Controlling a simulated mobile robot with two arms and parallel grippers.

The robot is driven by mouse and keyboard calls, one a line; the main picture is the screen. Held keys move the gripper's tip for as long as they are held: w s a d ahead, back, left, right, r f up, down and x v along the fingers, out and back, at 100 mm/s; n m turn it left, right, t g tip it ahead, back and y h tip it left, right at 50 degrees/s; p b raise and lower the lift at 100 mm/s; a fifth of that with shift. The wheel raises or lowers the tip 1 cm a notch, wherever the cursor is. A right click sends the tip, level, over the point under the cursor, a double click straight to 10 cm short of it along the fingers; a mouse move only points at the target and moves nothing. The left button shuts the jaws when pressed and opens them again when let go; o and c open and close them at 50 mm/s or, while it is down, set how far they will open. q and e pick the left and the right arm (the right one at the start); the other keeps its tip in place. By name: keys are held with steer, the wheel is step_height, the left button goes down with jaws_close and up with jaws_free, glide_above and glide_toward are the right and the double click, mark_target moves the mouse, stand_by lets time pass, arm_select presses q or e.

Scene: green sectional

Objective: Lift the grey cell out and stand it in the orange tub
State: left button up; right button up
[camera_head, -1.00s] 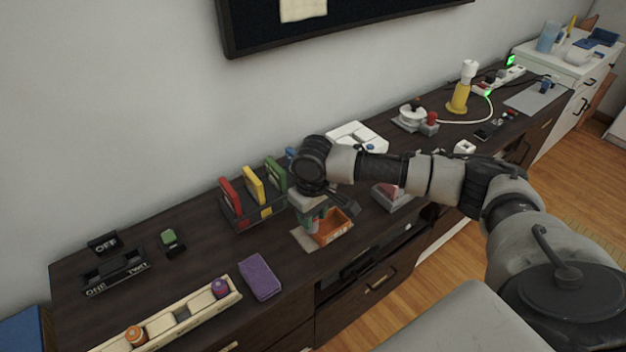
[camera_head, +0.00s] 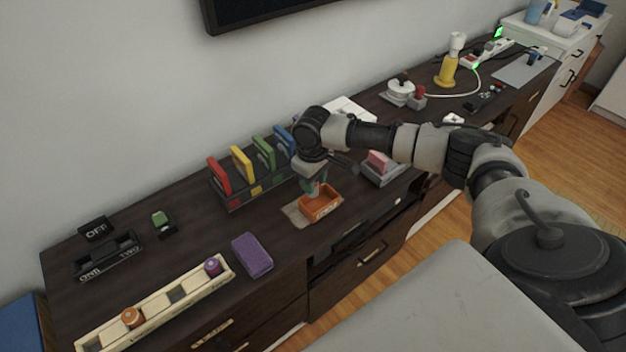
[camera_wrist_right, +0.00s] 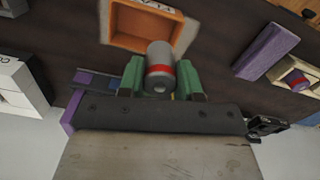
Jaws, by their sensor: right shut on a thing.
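The grey cell (camera_wrist_right: 160,68), with a red band, is held between the green fingertips of my right gripper (camera_wrist_right: 160,80) in the right wrist view. In the head view my right gripper (camera_head: 316,186) points down at the back part of the orange tub (camera_head: 322,208), and the cell cannot be made out there. The orange tub (camera_wrist_right: 146,42) also shows in the wrist view, just beyond the cell, its inside looking empty. How high the cell is above the tub is unclear. My left gripper is not in view.
A cream rack (camera_head: 155,305) at the front left holds an orange-topped and a purple-topped cell. A purple block (camera_head: 252,255) lies beside it. A rack of coloured panels (camera_head: 238,186) stands left of my gripper, and a pink block on a grey base (camera_head: 380,165) stands right of it.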

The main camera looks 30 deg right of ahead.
steer(key=shift+f+b, duration=1.7)
steer(key=shift+f, duration=1.75)
steer(key=o, duration=1.1)
steer(key=shift+c, duration=0.2)
step_height(320, 180, up, 11)
steer(key=shift+f, duration=0.1)
